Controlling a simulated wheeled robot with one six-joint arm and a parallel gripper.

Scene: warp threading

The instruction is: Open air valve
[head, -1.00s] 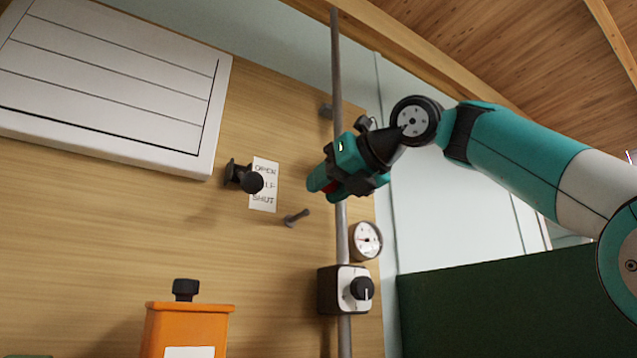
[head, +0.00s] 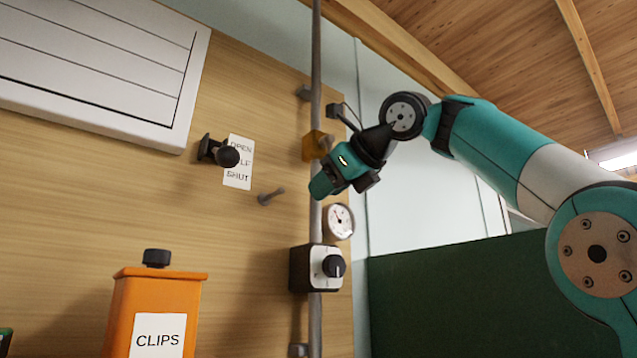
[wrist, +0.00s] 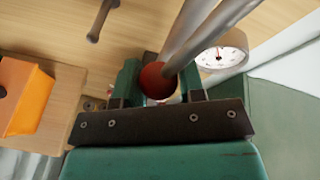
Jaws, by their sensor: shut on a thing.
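The air valve's brass-coloured body (head: 316,145) sits on a grey vertical pipe (head: 316,60) in the head view. My gripper (head: 322,187) is just below it, in front of the pipe and above the round gauge. In the wrist view, my gripper (wrist: 158,88) is shut on a red rounded handle end (wrist: 156,79), with one finger on each side. Grey bars run up from the red end, one probably the lever and the other the pipe. In the head view the handle is hidden behind my gripper.
The gauge (head: 338,221) and a box with a black dial (head: 333,266) are below my gripper on the pipe. A black knob (head: 227,156) stands by an OPEN/SHUT label (head: 240,162), with a peg (head: 271,196) nearby. An orange CLIPS box (head: 155,300) stands lower left.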

